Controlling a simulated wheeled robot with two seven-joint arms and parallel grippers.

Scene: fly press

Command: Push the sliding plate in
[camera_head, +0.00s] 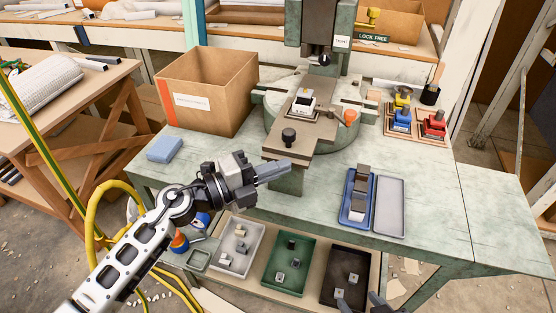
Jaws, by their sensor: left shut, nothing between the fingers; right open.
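The sliding plate (316,132) is a brown plate on the green-grey fly press (318,62). Its near end sticks out toward me, and a black knob (289,136) stands on that end. A white and black block (303,102) sits further back on the plate, in front of the press column. My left gripper (287,166) is shut and empty, just in front of and below the plate's near end in the picture; I cannot tell whether it touches. My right gripper (361,302) is open at the bottom edge, low in front of the table, only its fingertips showing.
A cardboard box (205,92) stands left of the press, and a blue sponge (164,149) lies before it. A blue tray (356,196) and a grey tray (389,207) lie at the right front. Coloured blocks (403,119) sit at the back right. Several bins (288,262) are on the lower shelf.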

